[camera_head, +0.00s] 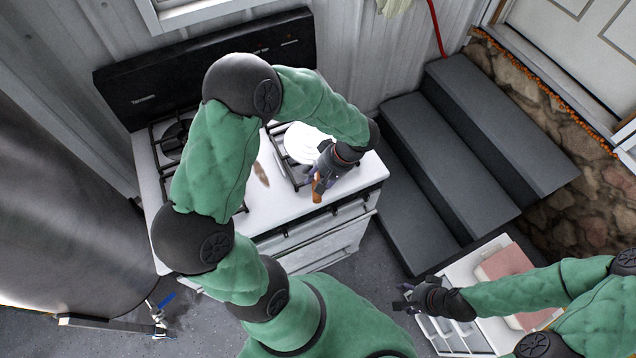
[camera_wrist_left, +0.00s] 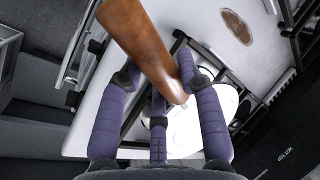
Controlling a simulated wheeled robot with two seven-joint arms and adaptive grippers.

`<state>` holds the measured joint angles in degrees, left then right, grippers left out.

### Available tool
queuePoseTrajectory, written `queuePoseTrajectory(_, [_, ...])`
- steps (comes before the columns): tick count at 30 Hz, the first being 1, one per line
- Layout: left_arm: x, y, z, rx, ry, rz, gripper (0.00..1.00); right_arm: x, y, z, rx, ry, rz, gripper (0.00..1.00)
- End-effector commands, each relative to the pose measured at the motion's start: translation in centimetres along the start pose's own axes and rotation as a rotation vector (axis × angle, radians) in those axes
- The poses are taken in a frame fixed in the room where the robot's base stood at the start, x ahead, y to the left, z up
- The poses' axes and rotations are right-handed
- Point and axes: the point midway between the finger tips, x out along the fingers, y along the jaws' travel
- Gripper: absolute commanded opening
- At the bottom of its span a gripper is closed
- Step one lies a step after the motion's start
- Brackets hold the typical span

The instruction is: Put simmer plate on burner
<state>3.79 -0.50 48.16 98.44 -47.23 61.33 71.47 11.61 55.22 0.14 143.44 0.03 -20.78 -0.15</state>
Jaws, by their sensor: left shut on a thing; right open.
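The simmer plate (camera_head: 303,143) is a flat white disc at the right rear of the stove top, over the black burner grate (camera_head: 284,168). My left gripper (camera_head: 320,178) is at the stove's front right, shut on a brown wooden handle (camera_head: 318,190). In the left wrist view the handle (camera_wrist_left: 140,45) runs between my purple fingers (camera_wrist_left: 156,72) toward the white plate (camera_wrist_left: 185,130), and appears joined to it. I cannot tell whether the plate rests on the grate or hangs just above it. My right gripper (camera_head: 405,298) is open and empty, low at the right.
A brown oval piece (camera_head: 261,174) lies on the white stove top (camera_head: 270,205) left of the plate. The black backguard (camera_head: 130,95) stands behind. Grey steps (camera_head: 450,165) rise to the right. A white drawer unit with a pink item (camera_head: 505,263) is near my right arm.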

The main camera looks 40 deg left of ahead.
Motion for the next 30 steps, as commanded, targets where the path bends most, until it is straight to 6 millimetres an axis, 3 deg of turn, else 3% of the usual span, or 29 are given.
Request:
queuePoseTrajectory(4, [1.7, 0.8, 0.0, -0.001, 0.000, -0.001, 0.00, 0.1, 0.1, 0.0, 0.000, 0.000, 0.000, 0.59])
queuePoseTrajectory(15, [2.1, 1.0, 0.0, -0.001, 0.001, 0.001, 0.00, 0.5, 0.2, 0.0, 0.000, 0.000, 0.000, 0.59])
queuePoseTrajectory(16, [2.0, 1.0, 0.1, 0.000, 0.000, 0.000, 0.44, 0.4, 0.1, 0.0, 0.000, 0.000, 0.000, 0.59])
queuePoseTrajectory(18, [2.0, 0.9, 0.1, 0.000, -0.001, 0.000, 0.59, 0.3, 0.1, 0.0, 0.000, 0.000, 0.000, 0.59])
queuePoseTrajectory(30, [1.8, 0.8, 0.1, 0.000, -0.001, 0.000, 0.59, 0.0, 0.0, 0.0, 0.000, 0.000, 0.000, 0.59])
